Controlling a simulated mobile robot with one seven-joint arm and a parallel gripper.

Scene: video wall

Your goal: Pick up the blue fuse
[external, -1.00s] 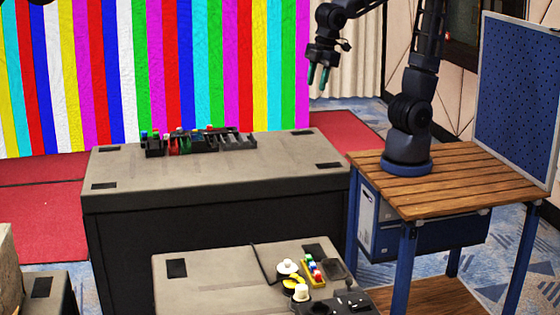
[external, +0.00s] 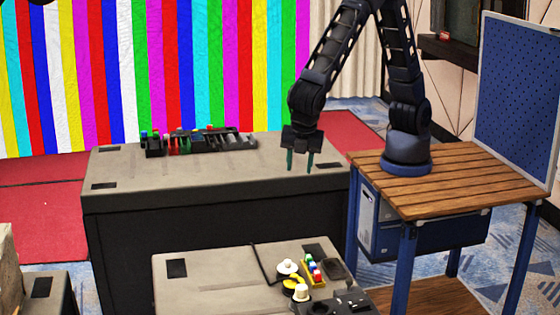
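My gripper (external: 300,165) points down over the right part of the large grey case top, near its front edge. Its two green fingers are apart with nothing visible between them. A black rack (external: 235,143) with small coloured pieces stands on the back of that top, left of my gripper. A small blue piece (external: 144,134) shows at the rack's left end. The pieces are too small to tell which one is the blue fuse.
The front case (external: 210,275) carries a white knob (external: 287,267), a yellow item (external: 292,283), a cable and black devices. A wooden table (external: 460,180) bears my arm's base. The large case top (external: 215,175) is clear in front of the rack.

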